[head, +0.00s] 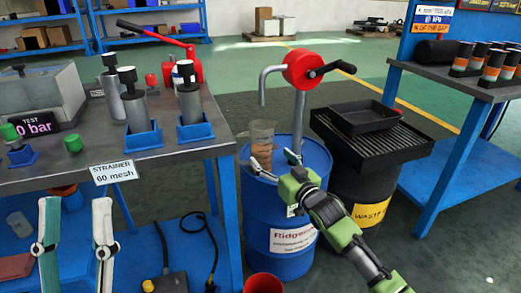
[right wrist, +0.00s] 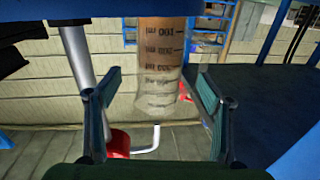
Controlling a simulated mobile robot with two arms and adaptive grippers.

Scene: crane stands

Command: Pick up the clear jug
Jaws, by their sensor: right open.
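The clear jug (head: 262,136) stands upright on the blue drum (head: 285,215) in the head view, beside the drum's hooked pipe. It has measuring marks, and its lower part looks brownish. My right gripper (head: 274,160) is open in front of the jug's lower part. In the right wrist view, which looks upside down, the jug (right wrist: 160,65) shows between and beyond the spread fingers of my right gripper (right wrist: 152,75). I cannot tell whether either finger touches it. My left gripper (head: 75,203) is open and empty at the lower left, by the workbench.
A red hand-crank pump (head: 303,69) rises from the drum behind the jug. A black waste drum (head: 372,190) with a grate and tray stands right of it. The steel workbench (head: 190,152) is at left, with a red funnel-like container (head: 263,284) low in front.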

